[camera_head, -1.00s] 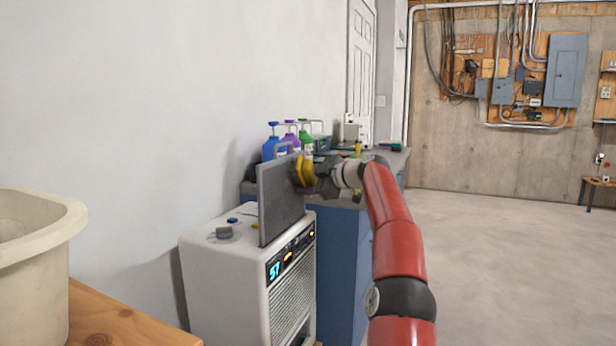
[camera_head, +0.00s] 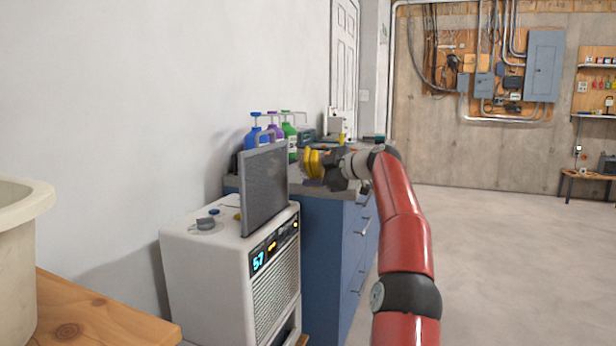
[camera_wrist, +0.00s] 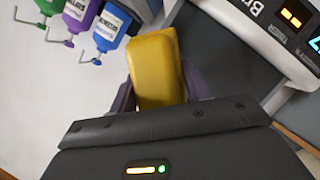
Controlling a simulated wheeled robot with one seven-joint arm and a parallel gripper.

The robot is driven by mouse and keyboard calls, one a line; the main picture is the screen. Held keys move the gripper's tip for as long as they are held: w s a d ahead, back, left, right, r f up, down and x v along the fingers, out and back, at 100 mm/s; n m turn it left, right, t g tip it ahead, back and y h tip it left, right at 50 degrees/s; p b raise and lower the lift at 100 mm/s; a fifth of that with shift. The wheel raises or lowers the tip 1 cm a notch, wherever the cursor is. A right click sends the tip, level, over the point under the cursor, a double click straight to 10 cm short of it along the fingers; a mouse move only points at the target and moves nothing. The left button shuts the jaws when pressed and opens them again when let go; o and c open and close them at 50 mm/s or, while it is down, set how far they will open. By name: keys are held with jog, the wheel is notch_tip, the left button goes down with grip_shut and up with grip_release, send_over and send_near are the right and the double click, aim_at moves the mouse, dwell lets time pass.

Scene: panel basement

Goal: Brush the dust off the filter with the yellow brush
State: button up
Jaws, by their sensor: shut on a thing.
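The filter (camera_head: 264,188) is a dark grey framed panel standing upright on top of a white appliance (camera_head: 225,262) with a lit front display. The yellow brush (camera_head: 312,163) is held in my gripper (camera_head: 328,168), to the right of the filter and apart from it in the head view. In the wrist view the yellow brush (camera_wrist: 157,68) sits between the jaws of my gripper (camera_wrist: 158,95), which are shut on it. The brush's bristles are hidden. I cannot tell how much dust is on the filter face.
A blue cabinet (camera_head: 335,250) with a grey top stands behind the appliance. Blue, purple and green pump bottles (camera_head: 290,135) stand on it near the wall. A cream tub (camera_head: 15,250) on a wooden surface (camera_head: 95,310) is at the left. The floor at right is clear.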

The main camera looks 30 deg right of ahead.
dwell(0.3)
jog(key=shift+s+d+b, duration=0.2)
jog(key=shift+s+d, duration=0.2)
jog(key=shift+s, duration=0.2)
jog(key=shift+s+d+b, duration=0.2)
jog(key=shift+s+d, duration=0.2)
jog(key=shift+s, duration=0.2)
jog(key=shift+a, duration=0.1)
